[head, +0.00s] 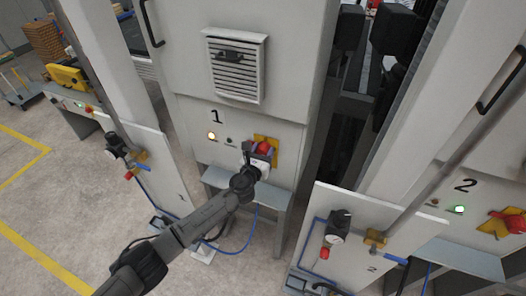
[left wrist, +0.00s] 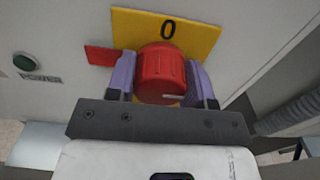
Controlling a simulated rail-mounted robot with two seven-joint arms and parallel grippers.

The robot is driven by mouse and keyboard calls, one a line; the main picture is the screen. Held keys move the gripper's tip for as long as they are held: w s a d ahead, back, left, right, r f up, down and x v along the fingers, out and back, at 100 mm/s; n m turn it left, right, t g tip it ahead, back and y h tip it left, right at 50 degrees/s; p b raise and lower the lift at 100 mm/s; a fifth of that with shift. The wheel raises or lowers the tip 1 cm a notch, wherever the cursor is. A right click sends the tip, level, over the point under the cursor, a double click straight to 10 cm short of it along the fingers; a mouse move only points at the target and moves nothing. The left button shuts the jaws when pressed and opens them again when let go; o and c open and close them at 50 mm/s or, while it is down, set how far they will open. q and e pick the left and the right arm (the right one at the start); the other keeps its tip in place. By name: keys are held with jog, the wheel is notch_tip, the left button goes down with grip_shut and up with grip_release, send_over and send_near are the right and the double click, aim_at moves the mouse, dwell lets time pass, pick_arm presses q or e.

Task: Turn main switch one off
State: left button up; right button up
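Main switch one is a red knob (left wrist: 161,74) on a yellow plate (left wrist: 205,38) marked 0, on the light cabinet under the number 1. A red tab (left wrist: 100,55) sticks out to the knob's left in the left wrist view. In the head view the knob (head: 264,147) is partly covered by my left gripper (head: 259,158). The gripper's two purple fingers (left wrist: 161,80) stand on either side of the knob and appear to press on it. My right gripper is not in view.
On cabinet 1 a yellowish lamp (head: 211,135) is lit; the green lamp (left wrist: 25,62) beside it looks dark. A grey ledge (head: 245,185) lies below the switch. Cabinet 2 at right has a lit green lamp (head: 459,209) and its own red switch (head: 513,222).

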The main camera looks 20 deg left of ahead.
pick_arm(q)
jog(key=c, duration=0.4)
jog(key=shift+o, duration=0.2)
jog(key=shift+n, duration=0.3)
jog(key=n, duration=0.2)
jog(key=shift+n+b, duration=0.4)
jog(key=n, duration=0.4)
jog(key=shift+n+b, duration=0.3)
jog(key=shift+b, duration=0.1)
jog(key=n, duration=0.5)
jog(key=shift+b, duration=0.35)
jog(key=shift+n, duration=2.4)
